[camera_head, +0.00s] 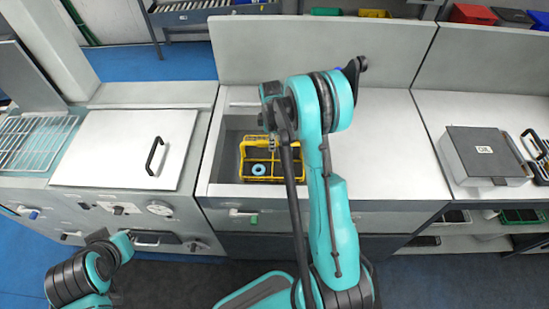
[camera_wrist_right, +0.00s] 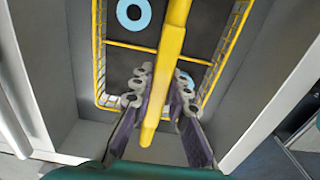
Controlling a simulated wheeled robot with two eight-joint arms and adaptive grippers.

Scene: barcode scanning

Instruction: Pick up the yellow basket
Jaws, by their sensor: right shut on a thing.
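The yellow basket (camera_head: 246,162) is a wire frame with dark compartments, sitting in a recessed grey bay in the counter. It also fills much of the right wrist view (camera_wrist_right: 98,60). A light blue ring (camera_head: 258,169) lies in it, and part of another blue piece shows behind a finger in the wrist view. My right gripper (camera_head: 271,143) reaches down over the basket. In the wrist view its two fingers (camera_wrist_right: 158,92) lie on either side of the yellow handle bar (camera_wrist_right: 172,50), shut on it. My left arm shows at the lower left, but its gripper is out of view.
The bay's walls (camera_head: 226,150) stand close around the basket. A white lid with a black handle (camera_head: 125,150) is to the left. White counter (camera_head: 380,150) lies clear to the right, then a grey box (camera_head: 482,152). A tall back panel (camera_head: 300,50) rises behind.

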